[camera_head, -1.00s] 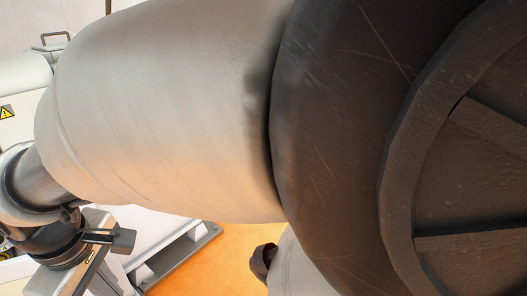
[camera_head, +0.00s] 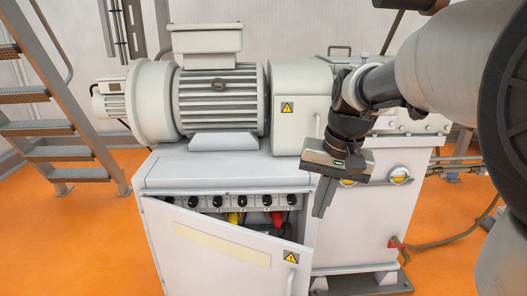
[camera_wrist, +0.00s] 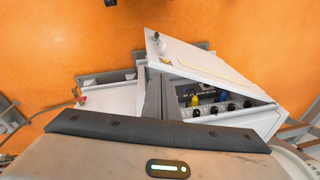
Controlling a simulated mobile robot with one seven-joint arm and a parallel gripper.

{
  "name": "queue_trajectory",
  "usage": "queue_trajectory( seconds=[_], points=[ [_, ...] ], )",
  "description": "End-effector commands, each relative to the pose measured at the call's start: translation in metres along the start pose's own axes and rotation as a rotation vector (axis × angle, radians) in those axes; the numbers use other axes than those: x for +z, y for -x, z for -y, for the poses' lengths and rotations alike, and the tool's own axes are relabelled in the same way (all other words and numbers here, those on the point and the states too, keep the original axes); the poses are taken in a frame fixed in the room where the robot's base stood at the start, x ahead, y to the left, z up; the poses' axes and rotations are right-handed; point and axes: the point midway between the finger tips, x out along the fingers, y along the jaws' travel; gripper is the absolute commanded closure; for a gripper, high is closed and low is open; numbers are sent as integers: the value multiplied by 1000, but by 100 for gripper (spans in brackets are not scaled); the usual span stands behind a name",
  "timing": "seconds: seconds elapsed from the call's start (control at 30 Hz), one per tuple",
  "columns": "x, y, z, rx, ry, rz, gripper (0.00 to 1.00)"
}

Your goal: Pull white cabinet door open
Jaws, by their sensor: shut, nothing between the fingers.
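The white cabinet door (camera_head: 215,252) stands partly open in the head view, its right edge swung out from the cabinet (camera_head: 155,172). Its handle (camera_head: 291,282) is near that free edge, by a yellow warning sign. A row of black knobs and yellow and red parts show inside the cabinet. My gripper (camera_head: 321,205) is shut and empty, pointing down beside the opening, above and right of the handle. In the wrist view the door (camera_wrist: 205,62) tilts outward with its handle (camera_wrist: 161,49), and my shut fingers (camera_wrist: 153,98) lie near the opening. I cannot tell whether they touch anything.
A large grey motor (camera_head: 220,98) sits on top of the cabinet. Metal stairs (camera_head: 55,125) stand at the left. A dark hose (camera_head: 450,240) lies at the right. The orange floor (camera_head: 75,235) left of the door is clear.

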Motion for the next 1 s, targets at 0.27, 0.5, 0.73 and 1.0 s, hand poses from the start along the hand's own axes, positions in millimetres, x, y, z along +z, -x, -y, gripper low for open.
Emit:
queue_trajectory(
  seconds=[0.27,0.5,0.73,1.0],
  points=[
    [-89,-85,4,54,-143,206,100],
    [-120,-165,0,114,-208,322,100],
    [-123,-195,-2,133,-224,355,100],
    [-107,-236,-5,134,-224,357,100]
  ],
)
